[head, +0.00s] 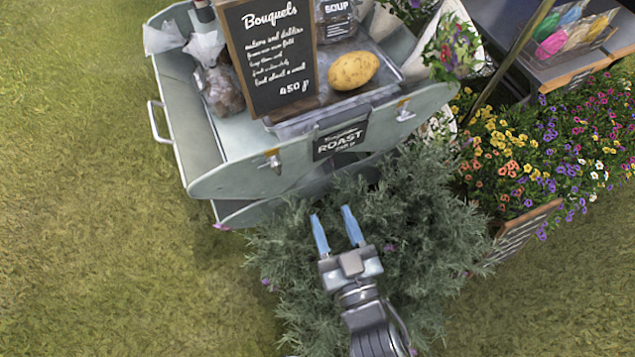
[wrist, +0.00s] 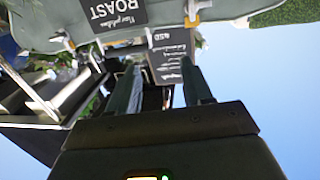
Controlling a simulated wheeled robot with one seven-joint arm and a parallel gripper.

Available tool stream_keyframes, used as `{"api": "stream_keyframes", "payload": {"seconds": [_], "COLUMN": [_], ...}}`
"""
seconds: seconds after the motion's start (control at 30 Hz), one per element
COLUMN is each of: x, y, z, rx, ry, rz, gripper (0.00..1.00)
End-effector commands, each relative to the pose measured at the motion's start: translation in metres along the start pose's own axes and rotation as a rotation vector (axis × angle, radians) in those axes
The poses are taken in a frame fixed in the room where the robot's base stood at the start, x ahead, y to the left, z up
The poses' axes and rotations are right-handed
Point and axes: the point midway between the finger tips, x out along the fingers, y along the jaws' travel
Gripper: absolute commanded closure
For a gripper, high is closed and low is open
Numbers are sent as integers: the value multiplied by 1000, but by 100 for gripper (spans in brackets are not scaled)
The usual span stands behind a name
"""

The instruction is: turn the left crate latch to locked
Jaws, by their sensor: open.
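The grey-green crate (head: 235,172) has two small latches on its front wall. The left crate latch (head: 272,160), orange and pale metal, is left of the ROAST sign; its exact turn is too small to tell. The right latch (head: 404,110) is near the other end of that wall. My gripper (head: 329,212) is open and empty, with blue fingers pointing at the crate front, below and right of the left latch, apart from it. In the wrist view, which looks upside down, my gripper (wrist: 160,68) shows below a latch (wrist: 192,20) that seems to be the left one.
A ROAST sign (head: 340,139) hangs between the latches. A grey-green bush (head: 420,240) lies under my arm. Flowers (head: 560,140) are at right; open grass (head: 90,230) is at left.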

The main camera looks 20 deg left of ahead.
Motion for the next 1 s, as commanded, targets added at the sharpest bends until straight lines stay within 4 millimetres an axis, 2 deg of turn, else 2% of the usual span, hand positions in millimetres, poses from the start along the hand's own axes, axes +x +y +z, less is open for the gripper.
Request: {"api": "stream_keyframes", "payload": {"seconds": [0.03, 0.1, 0.2, 0.3, 0.47, 0.8, 1.0], "x": [22, 43, 62, 72, 89, 137, 149], "y": [-14, -28, -43, -51, -55, -61, -62], "z": [20, 28, 34, 36, 36, 34, 33], "rx": [-5, -7, -10, -11, -13, -13, -11], "ry": [13, 22, 32, 36, 39, 37, 36], "rz": [-39, -75, -111, -129, -135, -133, -132], "gripper": [50, 50, 50, 50, 50, 50, 50]}}
